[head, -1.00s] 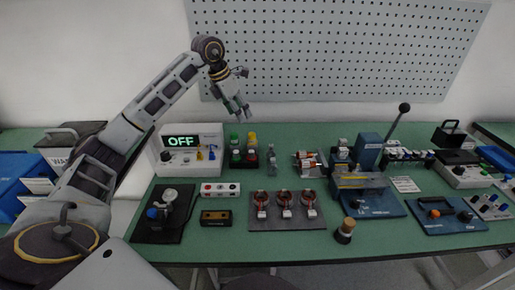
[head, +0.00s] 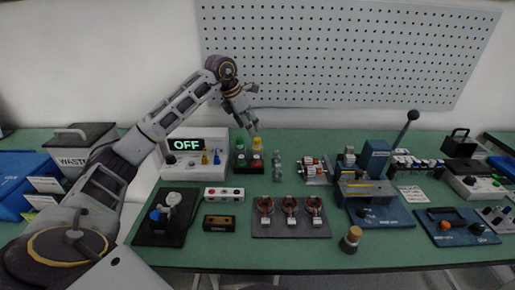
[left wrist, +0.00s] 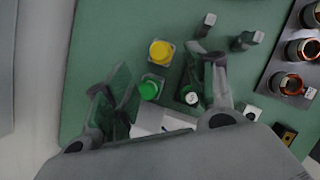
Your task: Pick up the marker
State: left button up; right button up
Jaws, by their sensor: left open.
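I cannot pick out a marker for certain in either view. A yellow-capped piece (head: 257,143) and a green-capped piece (head: 239,143) stand by a dark holder behind the middle of the bench. In the left wrist view, the yellow cap (left wrist: 161,52) and the green cap (left wrist: 150,88) lie between or just below my fingers, with a dark piece with a pale top (left wrist: 190,97) beside them. My left gripper (head: 252,108) is open and empty above these pieces, apart from them. It also shows in the left wrist view (left wrist: 163,80). My right gripper is not in view.
A white tester reading OFF (head: 190,146) stands left of the caps. Small grey posts (head: 277,163) stand to their right. A dark plate (head: 290,230) with copper coils lies in front. A blue press (head: 374,160) stands further right.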

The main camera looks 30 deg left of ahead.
aim_at(257, 139)
pick_arm(q)
jog(key=x, duration=0.4)
jog(key=shift+f, duration=0.1)
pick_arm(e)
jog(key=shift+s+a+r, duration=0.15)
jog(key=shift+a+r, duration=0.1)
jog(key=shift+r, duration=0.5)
pick_arm(q)
jog(key=shift+w+f, duration=0.1)
jog(key=shift+w+d+f, duration=0.1)
jog(key=shift+f, duration=0.05)
jog(key=shift+w+d+f+b, duration=0.1)
jog(key=shift+w+f+b, duration=0.05)
jog(key=shift+f+b, duration=0.2)
jog(key=x, duration=0.3)
jog(key=shift+w+f, duration=0.1)
jog(key=shift+w, duration=0.05)
jog(key=shift+w+f, duration=0.1)
jog(key=shift+f, duration=0.15)
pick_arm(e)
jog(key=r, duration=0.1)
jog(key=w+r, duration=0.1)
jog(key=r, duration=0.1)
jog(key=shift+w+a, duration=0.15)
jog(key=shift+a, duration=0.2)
